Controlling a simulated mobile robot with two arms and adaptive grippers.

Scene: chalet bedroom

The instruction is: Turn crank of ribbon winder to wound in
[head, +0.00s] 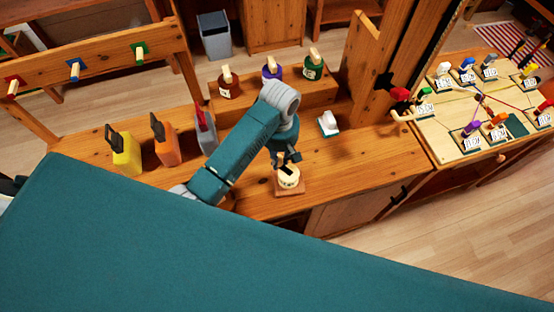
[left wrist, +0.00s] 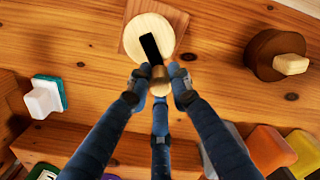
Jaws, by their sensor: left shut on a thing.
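The ribbon winder (head: 289,177) stands near the front edge of the wooden bench, with a cream round top on a square wooden base. In the left wrist view the cream disc (left wrist: 143,28) carries a black crank arm (left wrist: 150,47) with a small wooden handle (left wrist: 158,75) at its end. My left gripper (head: 286,160) is over the winder. In the left wrist view its fingers (left wrist: 158,82) are shut around the handle, which they partly hide. The ribbon itself cannot be made out. My right gripper is not in view.
A white block with a green base (head: 328,122) stands right of the winder. Yellow (head: 124,152) and orange (head: 165,142) containers stand to the left. Several knobbed bottles, including a brown one (head: 228,84), stand on a raised shelf behind. A labelled board (head: 460,110) lies right.

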